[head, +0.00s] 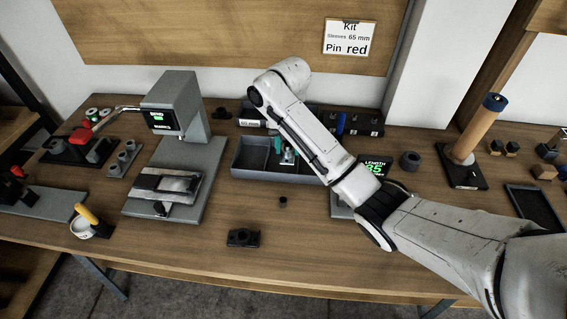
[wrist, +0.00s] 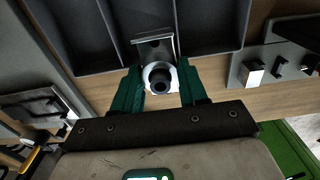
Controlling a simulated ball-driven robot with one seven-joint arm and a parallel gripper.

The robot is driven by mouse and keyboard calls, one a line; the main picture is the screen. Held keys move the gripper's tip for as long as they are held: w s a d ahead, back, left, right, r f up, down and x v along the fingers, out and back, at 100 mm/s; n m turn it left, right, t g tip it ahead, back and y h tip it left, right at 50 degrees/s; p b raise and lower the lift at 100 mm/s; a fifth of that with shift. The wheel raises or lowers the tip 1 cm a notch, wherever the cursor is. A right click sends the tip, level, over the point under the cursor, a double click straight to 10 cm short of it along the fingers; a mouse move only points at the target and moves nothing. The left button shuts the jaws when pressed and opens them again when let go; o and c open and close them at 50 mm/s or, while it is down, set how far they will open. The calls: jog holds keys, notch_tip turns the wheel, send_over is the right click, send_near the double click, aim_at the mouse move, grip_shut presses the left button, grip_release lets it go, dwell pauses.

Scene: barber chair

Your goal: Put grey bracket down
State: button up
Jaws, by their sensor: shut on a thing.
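In the wrist view, my gripper (wrist: 158,76) has its two green fingers closed on the grey bracket (wrist: 155,48), a pale grey piece with a round ring and a dark centre. The bracket overlaps the near edge of the dark compartment tray (wrist: 215,50); whether it touches the tray cannot be told. In the head view, my gripper (head: 287,154) is at the middle of the tray (head: 262,174), partly hidden by my arm. The bracket is too small there to make out clearly.
A grey press with a screen (head: 166,122) stands left of the tray. A small black block (head: 243,238) and a small dark ring (head: 283,201) lie in front on the wooden bench. A green-lit length display (head: 375,170) is to the right. Bare bench lies around the black block.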

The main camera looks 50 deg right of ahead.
aim_at(283, 147)
jog(key=w+f+b, duration=0.1)
jog(key=b, duration=0.1)
jog(key=w+d+f+b, duration=0.1)
jog(key=f+b, duration=0.1)
jog(key=w+f+b, duration=0.1)
jog(key=b, duration=0.1)
jog(key=shift+d+f, duration=0.25)
jog(key=shift+d, duration=0.1)
jog(key=shift+w+d+f, duration=0.1)
jog(key=shift+w+d, duration=0.05)
jog(key=shift+w, duration=0.15)
jog(key=shift+w+d+f, duration=0.3)
jog(key=shift+w+f, duration=0.15)
jog(key=shift+f, duration=0.2)
jog(key=shift+f+p, duration=0.35)
jog(key=shift+f, duration=1.15)
jog(key=shift+f, duration=0.1)
jog(key=o, duration=0.9)
jog(key=shift+c, duration=0.2)
